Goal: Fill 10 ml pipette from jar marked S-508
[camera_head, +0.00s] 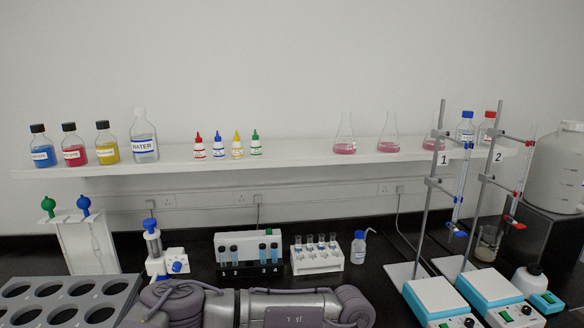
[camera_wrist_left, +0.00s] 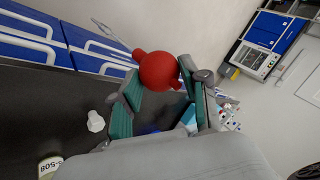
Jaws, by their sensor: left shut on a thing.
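My left gripper (camera_wrist_left: 158,95), with teal finger pads, is shut on a red pipette bulb (camera_wrist_left: 159,71) in the left wrist view. A thin clear piece (camera_wrist_left: 110,32) extends from the bulb toward the upper left; its full length is not clear. A jar (camera_wrist_left: 50,165) with a label reading S-508 stands on the dark bench at the lower left, apart from the gripper and partly cut off. A small white cap-like piece (camera_wrist_left: 95,121) lies on the bench near it. In the head view I cannot make out the jar or the red bulb. My right gripper is in neither view.
A stand (camera_head: 88,248) with green and blue bulbs is at the left, behind a holed grey rack (camera_head: 72,303). Tube racks (camera_head: 249,266) stand mid-bench. Burette stands (camera_head: 408,273) and stirrers crowd the right. A shelf (camera_head: 290,160) carries bottles and flasks.

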